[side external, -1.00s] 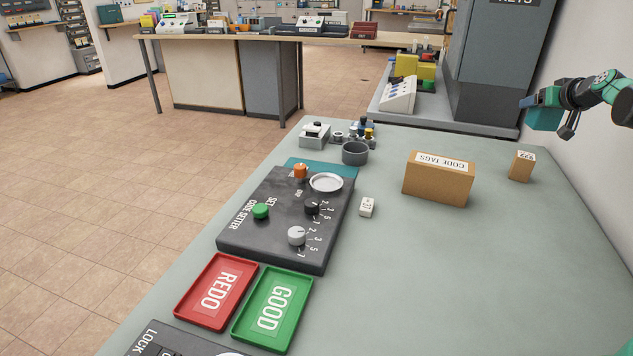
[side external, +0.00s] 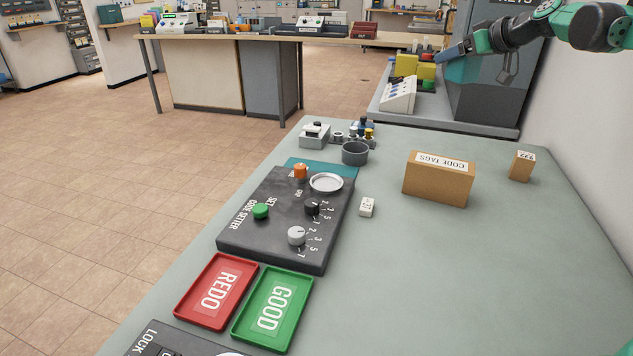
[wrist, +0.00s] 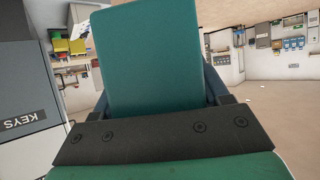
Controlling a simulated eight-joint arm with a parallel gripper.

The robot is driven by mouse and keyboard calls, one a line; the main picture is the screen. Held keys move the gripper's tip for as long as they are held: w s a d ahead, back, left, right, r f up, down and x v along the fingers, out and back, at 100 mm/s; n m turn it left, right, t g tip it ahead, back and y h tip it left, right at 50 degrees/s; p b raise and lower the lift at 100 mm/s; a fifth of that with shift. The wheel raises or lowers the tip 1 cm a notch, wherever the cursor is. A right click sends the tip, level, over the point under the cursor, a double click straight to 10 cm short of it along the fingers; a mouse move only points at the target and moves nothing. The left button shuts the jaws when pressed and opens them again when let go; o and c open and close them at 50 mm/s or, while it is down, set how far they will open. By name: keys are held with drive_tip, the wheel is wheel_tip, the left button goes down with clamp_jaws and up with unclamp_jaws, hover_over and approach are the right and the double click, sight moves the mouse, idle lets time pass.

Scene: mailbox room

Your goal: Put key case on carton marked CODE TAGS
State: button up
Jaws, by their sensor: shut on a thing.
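The carton marked CODE TAGS (side external: 437,187) is a brown box standing on the grey-green table, its white label strip along the top edge. My gripper (side external: 455,50) is high in the air at the upper right, beyond and above the carton and clear of it. In the wrist view, a flat teal case (wrist: 150,62), the key case, is held between my fingers and sticks out past them. Its lower end is hidden behind the dark gripper body. In the side view it is hard to make out against the arm.
A smaller brown box (side external: 521,167) stands right of the carton. A white tag block (side external: 367,207), a grey round cup (side external: 355,153) and the code setter panel (side external: 275,240) lie to the left. The grey KEYS cabinet (side external: 492,75) stands behind my gripper. The right front of the table is clear.

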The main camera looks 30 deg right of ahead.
wheel_tip(320, 180, down, 17)
drive_tip(key=shift+f, duration=0.1)
idle(0.3)
drive_tip(key=o, duration=1.4)
drive_tip(key=shift+f, duration=0.15)
drive_tip(key=shift+c, duration=0.2)
drive_tip(key=shift+r, duration=0.2)
drive_tip(key=v, duration=1.2)
drive_tip(key=s+a+f+g, duration=0.1)
drive_tip(key=s+a, duration=0.3)
drive_tip(key=a, duration=0.6)
drive_tip(key=s+a+f+g, duration=0.1)
drive_tip(key=s+a+g, duration=0.3)
drive_tip(key=a, duration=0.5)
drive_tip(key=shift+s+a+f, duration=0.35)
drive_tip(key=shift+s, duration=0.4)
